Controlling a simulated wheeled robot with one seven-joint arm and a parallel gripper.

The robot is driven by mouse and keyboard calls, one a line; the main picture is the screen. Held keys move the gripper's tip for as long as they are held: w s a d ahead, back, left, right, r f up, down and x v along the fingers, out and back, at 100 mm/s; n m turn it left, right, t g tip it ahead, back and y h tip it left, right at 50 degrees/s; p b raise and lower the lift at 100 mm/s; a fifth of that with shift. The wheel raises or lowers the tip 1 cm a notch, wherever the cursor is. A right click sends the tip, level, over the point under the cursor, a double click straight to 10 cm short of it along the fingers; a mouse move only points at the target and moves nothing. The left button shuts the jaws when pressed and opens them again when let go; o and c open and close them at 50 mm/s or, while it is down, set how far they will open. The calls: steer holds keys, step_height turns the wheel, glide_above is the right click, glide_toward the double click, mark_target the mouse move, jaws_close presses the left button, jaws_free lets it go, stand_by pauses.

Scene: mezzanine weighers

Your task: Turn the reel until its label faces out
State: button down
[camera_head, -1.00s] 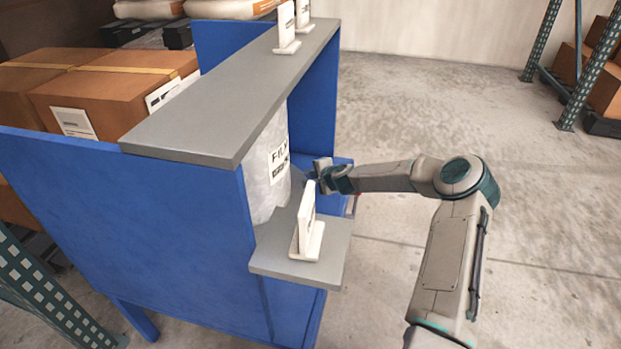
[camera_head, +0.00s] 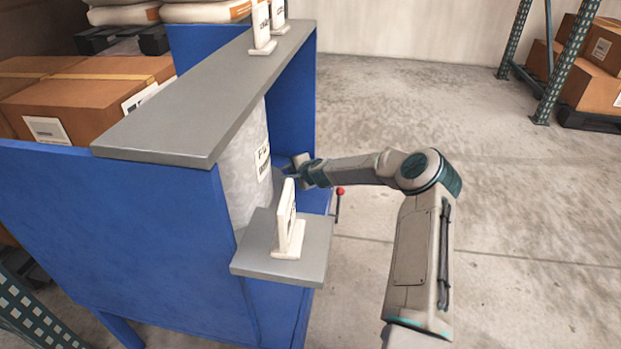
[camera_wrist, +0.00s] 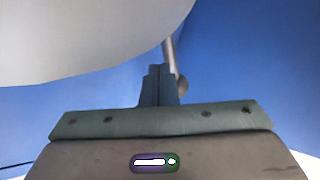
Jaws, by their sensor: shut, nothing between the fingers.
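The reel (camera_head: 240,185) is a pale grey, wrapped upright roll inside the blue stand (camera_head: 120,225). It stands under the long grey top shelf and behind the small grey ledge (camera_head: 255,250). Its white label (camera_head: 263,162) with dark print shows at the roll's right edge, seen at a steep angle. My gripper (camera_head: 299,172) is at the stand's open right side, close to the roll on the label's right. In the wrist view its fingers (camera_wrist: 157,72) are together and empty. A pale curved surface (camera_wrist: 70,40), apparently the reel, fills the upper left; I cannot tell whether the fingers touch it.
A white sign card (camera_head: 288,225) stands on the small ledge beside my gripper. Other cards (camera_head: 262,28) stand on the top shelf (camera_head: 190,110). A red-knobbed lever (camera_head: 340,191) is just right of the stand. The floor to the right is open.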

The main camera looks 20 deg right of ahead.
steer(key=d+f+p+v, duration=0.1)
steer(key=d+p+v, duration=0.15)
steer(key=v, duration=0.95)
steer(key=s+a+r+n+g+p, duration=0.3)
steer(key=s+a+r+n+p, duration=0.25)
steer(key=r+p, duration=0.2)
steer(key=s+a+r+n+g+p, duration=0.2)
steer(key=s+a+r+n+p, duration=0.25)
steer(key=s+r+p, duration=0.35)
steer(key=s+d+r+n+g+h+p, duration=0.1)
steer(key=s+r+n+g+h+p, duration=0.2)
steer(key=s+r+p, duration=1.5)
steer(key=s+r, duration=0.6)
steer(key=r, duration=0.2)
steer(key=s+r+n, duration=0.1)
steer(key=s+r, duration=0.5)
steer(key=r, duration=0.3)
